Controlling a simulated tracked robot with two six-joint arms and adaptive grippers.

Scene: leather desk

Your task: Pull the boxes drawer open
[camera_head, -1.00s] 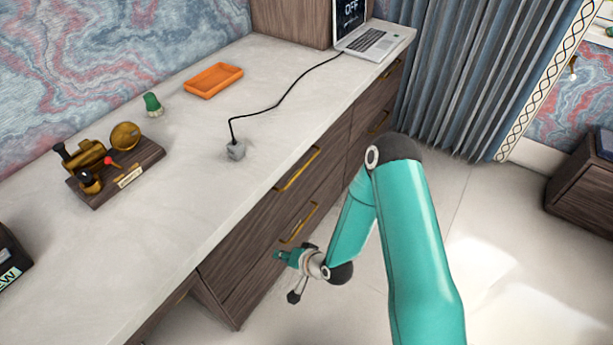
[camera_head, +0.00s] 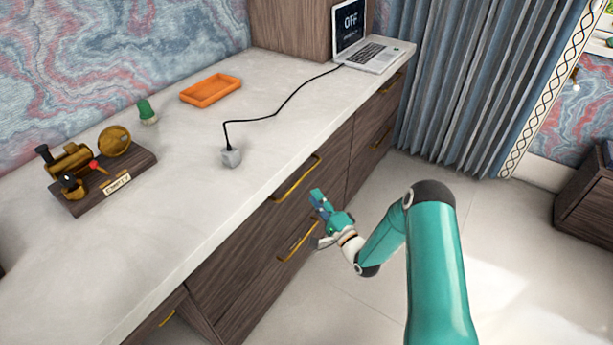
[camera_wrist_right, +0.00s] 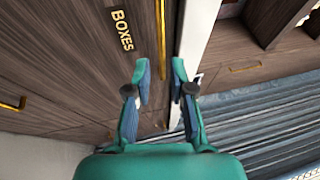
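The boxes drawer is the upper dark wood drawer (camera_head: 262,216) under the white desk top. Its "BOXES" label (camera_wrist_right: 122,30) shows in the right wrist view, beside its long gold handle (camera_wrist_right: 160,30). The same handle (camera_head: 297,178) shows in the head view. My right gripper (camera_head: 318,200) is just in front of this drawer, near the handle's right end. In the right wrist view its two fingers (camera_wrist_right: 161,75) are spread, with the handle lined up in the gap between them; I cannot tell contact. The drawer looks closed. My left gripper is not in view.
A lower drawer handle (camera_head: 299,241) is below. Floor in front is clear.

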